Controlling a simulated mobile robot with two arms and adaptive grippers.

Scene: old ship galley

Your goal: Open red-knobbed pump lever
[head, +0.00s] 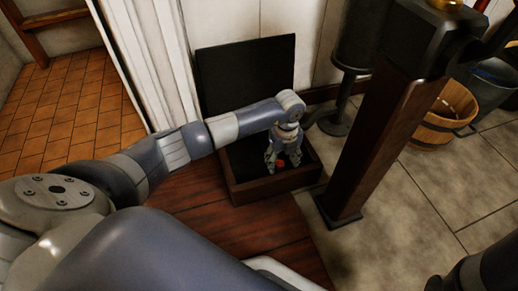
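The red knob (280,164) of the pump lever shows as a small red spot inside a low dark wooden box (274,187). The lever's shaft is hidden in the dark interior and behind my gripper. My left gripper (282,160) reaches down into the box from above. Its two fingers are spread apart, with the knob between or just beyond their tips. I cannot tell whether they touch it. My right gripper is out of view.
The box's black lid (246,75) stands raised against the white panelled wall. A wooden post (376,140) stands close to the box's right side, with a dark cylinder on a stand (336,124) behind it. A wooden bucket (440,118) is further right. Tiled floor (425,200) lies open at the right.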

